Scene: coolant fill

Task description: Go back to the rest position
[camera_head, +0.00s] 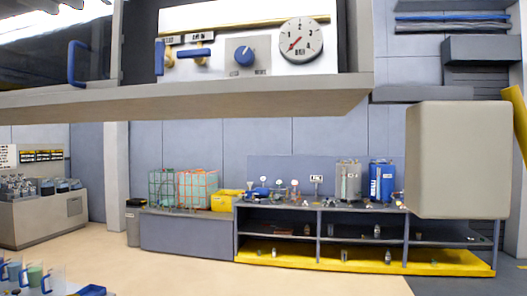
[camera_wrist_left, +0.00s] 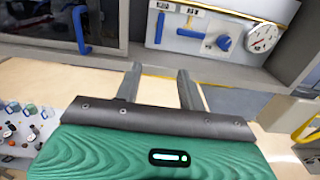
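My left gripper (camera_wrist_left: 159,76) shows in the left wrist view, with two grey fingers apart and nothing between them. It points toward a machine front with a white control panel (camera_head: 222,60). The fingertips appear below the panel, against the ledge and floor; I cannot tell the exact distance. The panel carries blue lever handles (camera_head: 194,53), a blue knob (camera_head: 243,56) and a round gauge (camera_head: 301,40) with a red needle. The knob also shows in the left wrist view (camera_wrist_left: 223,42). I cannot make out either gripper in the head view.
A grey ledge (camera_head: 190,101) juts out under the panel. A blue door handle (camera_head: 75,63) is at its left. A large beige box shape (camera_head: 458,160) fills the right side. A shelf bench (camera_head: 330,222) stands at the back. Mugs (camera_head: 34,275) are at bottom left. The middle floor is clear.

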